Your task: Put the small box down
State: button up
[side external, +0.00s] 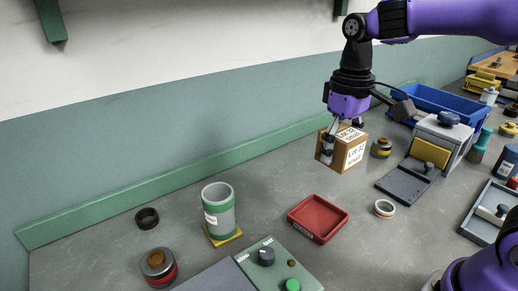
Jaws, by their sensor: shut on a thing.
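The small box (338,151) is brown cardboard with white labels. In the side external view it is right of centre, held above the grey bench. My gripper (329,144) reaches down from above and is shut on the box. The box looks slightly tilted. Its far side is hidden, and one finger is partly hidden by the box.
A red tray (318,219) stands on the bench below the box. A green and grey cup (219,210) and a control panel (278,268) are to the left. A grey device with a yellow block (429,152) and a blue bin (436,101) are to the right.

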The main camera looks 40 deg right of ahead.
notch_tip(320, 180, down, 6)
jog(key=r, duration=0.1)
send_over(350, 198)
notch_tip(350, 198, down, 7)
jog(key=shift+a+f, duration=0.1)
jog(key=shift+f, duration=2.05)
jog(key=shift+f, duration=0.1)
jog(key=o, duration=1.3)
jog(key=shift+o, duration=0.2)
